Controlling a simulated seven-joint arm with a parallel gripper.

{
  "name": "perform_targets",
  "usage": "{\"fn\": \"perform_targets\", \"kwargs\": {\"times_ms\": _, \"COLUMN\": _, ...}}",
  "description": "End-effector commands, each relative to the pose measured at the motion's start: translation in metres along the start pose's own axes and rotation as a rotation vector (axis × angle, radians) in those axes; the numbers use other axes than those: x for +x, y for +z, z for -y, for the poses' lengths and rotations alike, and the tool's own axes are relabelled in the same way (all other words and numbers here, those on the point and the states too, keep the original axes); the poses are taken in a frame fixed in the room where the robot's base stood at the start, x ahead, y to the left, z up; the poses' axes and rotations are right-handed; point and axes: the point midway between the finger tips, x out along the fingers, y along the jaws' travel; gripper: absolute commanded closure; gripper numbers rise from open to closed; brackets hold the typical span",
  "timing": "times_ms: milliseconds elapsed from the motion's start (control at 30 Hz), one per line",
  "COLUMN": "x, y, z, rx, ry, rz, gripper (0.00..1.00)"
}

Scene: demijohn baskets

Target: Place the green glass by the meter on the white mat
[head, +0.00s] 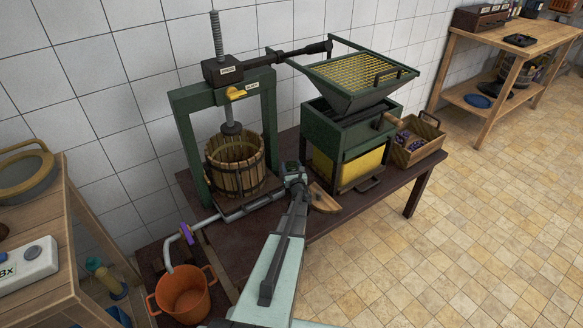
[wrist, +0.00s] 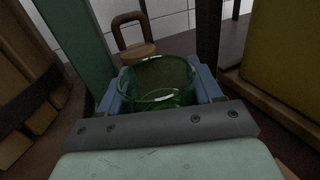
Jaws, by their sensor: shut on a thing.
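The green glass (wrist: 158,84) is a clear green tumbler, seen in the wrist view between the pale blue fingers of my gripper (wrist: 160,92). The fingers are shut on it, and its rim faces up toward the camera. In the head view my gripper (head: 292,178) is over the dark table, between the basket press and the green crusher; the glass cannot be made out there. A white meter (head: 30,265) marked "Bx" lies on the wooden shelf unit at the left edge. I cannot make out a white mat in either view.
The slatted press basket (head: 235,168) stands left of my gripper, and the crusher with its yellow front (head: 350,165) stands right. An orange bucket (head: 182,294) is below the pipe. A wooden crate (head: 417,145) is at the table's right end.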

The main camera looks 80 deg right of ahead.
Motion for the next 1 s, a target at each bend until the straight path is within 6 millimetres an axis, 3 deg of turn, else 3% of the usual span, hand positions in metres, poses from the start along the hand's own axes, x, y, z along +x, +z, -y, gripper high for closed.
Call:
{"fn": "perform_targets", "kwargs": {"times_ms": 33, "x": 0.000, "y": -0.002, "z": 0.000, "rx": 0.000, "ry": 0.000, "rz": 0.000, "gripper": 0.77}}
{"fn": "perform_targets", "kwargs": {"times_ms": 67, "x": 0.000, "y": -0.001, "z": 0.000, "rx": 0.000, "ry": 0.000, "rz": 0.000, "gripper": 0.33}}
{"fn": "perform_targets", "kwargs": {"times_ms": 133, "x": 0.000, "y": -0.001, "z": 0.000, "rx": 0.000, "ry": 0.000, "rz": 0.000, "gripper": 0.26}}
{"fn": "perform_targets", "kwargs": {"times_ms": 533, "x": -0.006, "y": 0.003, "z": 0.000, "rx": 0.000, "ry": -0.001, "rz": 0.000, "gripper": 0.25}}
{"fn": "perform_targets", "kwargs": {"times_ms": 1000, "x": -0.088, "y": 0.004, "z": 0.000, "rx": 0.000, "ry": -0.001, "rz": -0.001, "gripper": 0.25}}
